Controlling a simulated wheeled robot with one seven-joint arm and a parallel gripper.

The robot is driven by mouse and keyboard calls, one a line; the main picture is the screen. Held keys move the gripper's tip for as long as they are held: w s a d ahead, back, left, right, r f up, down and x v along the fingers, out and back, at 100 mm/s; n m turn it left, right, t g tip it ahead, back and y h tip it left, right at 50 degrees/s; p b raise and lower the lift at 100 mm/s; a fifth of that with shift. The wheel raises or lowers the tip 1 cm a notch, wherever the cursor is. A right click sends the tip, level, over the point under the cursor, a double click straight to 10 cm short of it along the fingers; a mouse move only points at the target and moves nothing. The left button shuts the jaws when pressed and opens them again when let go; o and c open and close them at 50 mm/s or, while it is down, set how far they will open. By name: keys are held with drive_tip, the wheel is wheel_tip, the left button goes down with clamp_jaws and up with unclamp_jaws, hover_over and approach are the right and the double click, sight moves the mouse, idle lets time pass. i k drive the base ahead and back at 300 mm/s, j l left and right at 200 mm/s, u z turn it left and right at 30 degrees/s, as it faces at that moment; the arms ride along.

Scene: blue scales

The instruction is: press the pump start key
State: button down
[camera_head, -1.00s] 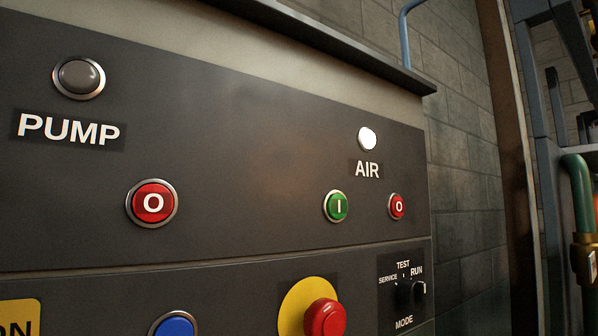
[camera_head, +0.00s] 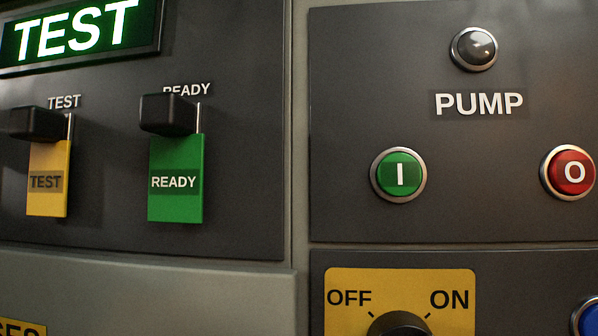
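The pump start key is a round green button marked "I" (camera_head: 399,175) in a metal ring, at the right of the middle in the head view. It sits below and left of the PUMP label (camera_head: 478,104). A dark, unlit round lamp (camera_head: 473,49) is above the label. A red button marked "O" (camera_head: 570,172) is to the right of the green one. My gripper is not in view.
At the left, a green-lit TEST display (camera_head: 80,34) is above two black levers with a yellow TEST tag (camera_head: 46,192) and a green READY tag (camera_head: 176,195). Below the pump buttons is a black OFF/ON knob (camera_head: 399,324) on a yellow plate. A blue button (camera_head: 590,318) shows at lower right.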

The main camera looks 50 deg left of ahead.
sight(399, 174)
drive_tip(key=u, duration=1)
